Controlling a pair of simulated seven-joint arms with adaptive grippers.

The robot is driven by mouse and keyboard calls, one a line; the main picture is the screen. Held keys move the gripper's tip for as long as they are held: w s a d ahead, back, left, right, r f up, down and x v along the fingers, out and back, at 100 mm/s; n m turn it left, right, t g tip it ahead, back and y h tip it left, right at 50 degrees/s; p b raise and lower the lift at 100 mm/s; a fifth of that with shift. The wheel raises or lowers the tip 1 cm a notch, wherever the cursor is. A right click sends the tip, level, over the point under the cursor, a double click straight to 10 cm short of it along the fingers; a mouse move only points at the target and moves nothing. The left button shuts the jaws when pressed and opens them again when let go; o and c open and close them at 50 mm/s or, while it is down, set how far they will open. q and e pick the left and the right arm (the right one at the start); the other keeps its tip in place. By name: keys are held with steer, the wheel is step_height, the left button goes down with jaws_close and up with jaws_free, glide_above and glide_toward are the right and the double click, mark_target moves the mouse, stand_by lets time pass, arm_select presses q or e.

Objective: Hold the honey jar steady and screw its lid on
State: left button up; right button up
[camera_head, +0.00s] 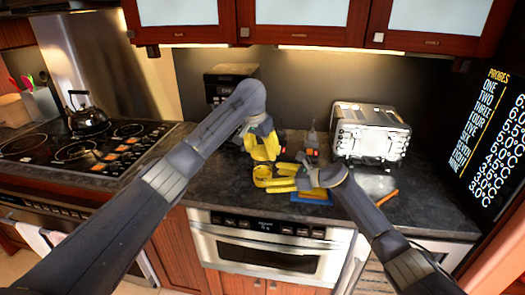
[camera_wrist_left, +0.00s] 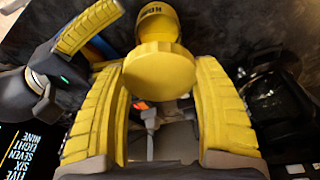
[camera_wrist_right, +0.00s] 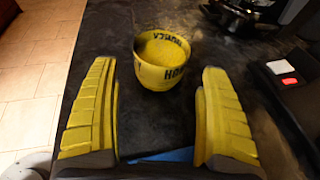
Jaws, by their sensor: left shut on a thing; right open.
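The yellow honey jar (camera_wrist_right: 163,72) stands upright and open on the dark counter, with dark lettering on its side. In the left wrist view the jar (camera_wrist_left: 158,22) is partly hidden behind the round yellow lid (camera_wrist_left: 158,72). My left gripper (camera_wrist_left: 160,75) is shut on the lid and holds it in the air, above and apart from the jar. In the head view my left gripper (camera_head: 263,150) is just above my right one. My right gripper (camera_wrist_right: 158,68) is open, with the jar between its fingertips and visible gaps on both sides.
A silver toaster oven (camera_head: 370,135) stands at the back right. A blue item (camera_head: 312,199) lies under my right gripper. The stove (camera_head: 75,147) with a kettle (camera_head: 87,115) is at the left. The counter's front edge is close to the jar.

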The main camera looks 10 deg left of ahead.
mark_target(271, 177)
steer(key=shift+x, duration=2)
steer(key=c, duration=0.8)
